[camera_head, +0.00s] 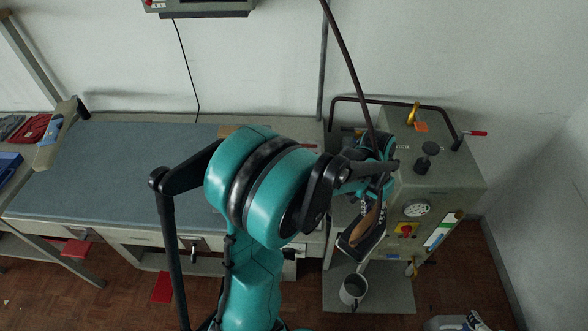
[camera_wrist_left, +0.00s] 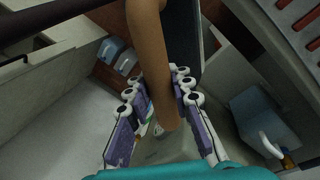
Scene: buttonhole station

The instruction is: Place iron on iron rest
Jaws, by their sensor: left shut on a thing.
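The iron (camera_head: 367,226) has a brown wooden handle and a dark sole. It hangs tilted, in the air, at the right end of the table, beside the grey boiler unit. My left gripper (camera_head: 375,197) is shut on its handle. In the left wrist view the wooden handle (camera_wrist_left: 150,50) runs between the two fingers of the gripper (camera_wrist_left: 158,88), and a dark part of the iron shows beyond it. A grey frame with red slats (camera_wrist_left: 298,30) lies at the upper right there; it may be the iron rest, but I cannot tell. My right gripper is not in view.
The long table (camera_head: 100,165) has a blue-grey top, mostly clear. The grey boiler unit (camera_head: 440,178) carries a gauge, knobs and a pipe rail. A dark hose (camera_head: 347,60) hangs down to the iron. A grey mug (camera_head: 353,290) stands on the low shelf (camera_head: 395,297).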

